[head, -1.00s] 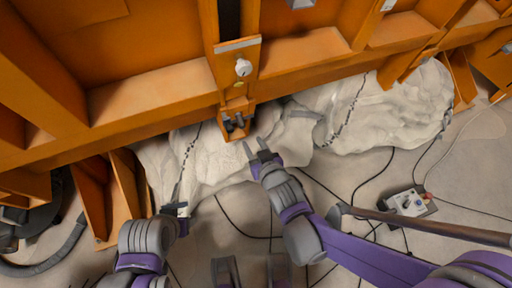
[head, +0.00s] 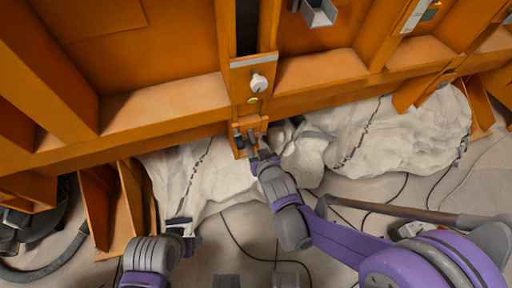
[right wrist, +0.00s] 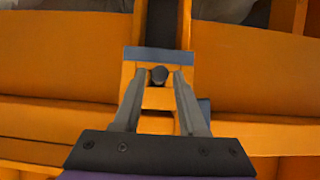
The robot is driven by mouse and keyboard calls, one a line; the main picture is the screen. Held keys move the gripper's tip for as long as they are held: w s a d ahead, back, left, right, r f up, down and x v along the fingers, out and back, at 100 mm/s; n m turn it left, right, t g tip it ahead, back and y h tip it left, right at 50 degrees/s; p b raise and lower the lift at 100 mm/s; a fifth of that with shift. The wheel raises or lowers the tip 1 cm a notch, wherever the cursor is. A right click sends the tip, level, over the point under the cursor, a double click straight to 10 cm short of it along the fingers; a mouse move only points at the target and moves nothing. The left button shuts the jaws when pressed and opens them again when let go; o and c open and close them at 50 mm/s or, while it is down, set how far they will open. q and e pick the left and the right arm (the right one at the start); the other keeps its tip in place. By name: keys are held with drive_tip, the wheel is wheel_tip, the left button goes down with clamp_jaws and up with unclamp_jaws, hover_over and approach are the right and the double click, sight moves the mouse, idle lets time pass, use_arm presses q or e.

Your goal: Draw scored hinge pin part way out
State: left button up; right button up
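The hinge bracket (head: 250,125) is an orange block low on the orange wall, with dark metal hinge parts (head: 239,139) at its lower end. My right gripper (head: 257,148) is up against this lower end in the head view. In the right wrist view its two grey fingers (right wrist: 160,80) stand apart. The round dark end of the hinge pin (right wrist: 159,75) shows between the fingertips, with a gap on each side. Any score mark on the pin is too small to see. My left gripper (head: 180,224) is low at the left, away from the bracket; its fingers are unclear.
A white knob (head: 258,82) sits on the plate above the bracket. Cables cross the floor (head: 235,215). A grey hose (head: 60,255) lies at the left. A brown bar (head: 400,212) crosses near my right arm.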

clamp_jaws()
idle(1.3)
